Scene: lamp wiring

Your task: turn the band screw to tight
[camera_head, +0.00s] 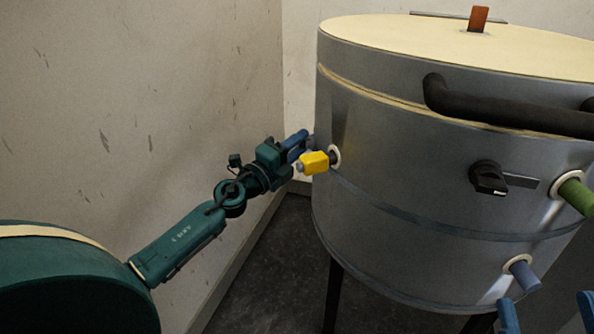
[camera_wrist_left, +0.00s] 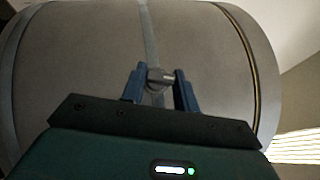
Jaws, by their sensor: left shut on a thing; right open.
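The metal band (camera_head: 420,225) runs around the grey drum (camera_head: 400,150). In the left wrist view, the small round metal band screw (camera_wrist_left: 160,78) sits on the band (camera_wrist_left: 148,35). My left gripper (camera_head: 302,143) is at the drum's left side, behind the yellow fitting. Its two blue fingers (camera_wrist_left: 160,84) are shut on the screw, one on each side. The screw is hidden in the head view. My right gripper (camera_head: 546,309) is partly in view at the bottom right, open, with blue fingers apart and nothing seen between them.
A yellow fitting (camera_head: 314,162) sticks out near my left gripper. A black knob (camera_head: 489,178), a green plug (camera_head: 577,196), a blue-grey peg (camera_head: 524,275) and a dark handle (camera_head: 500,112) stick out further right. A wall (camera_head: 140,110) stands left.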

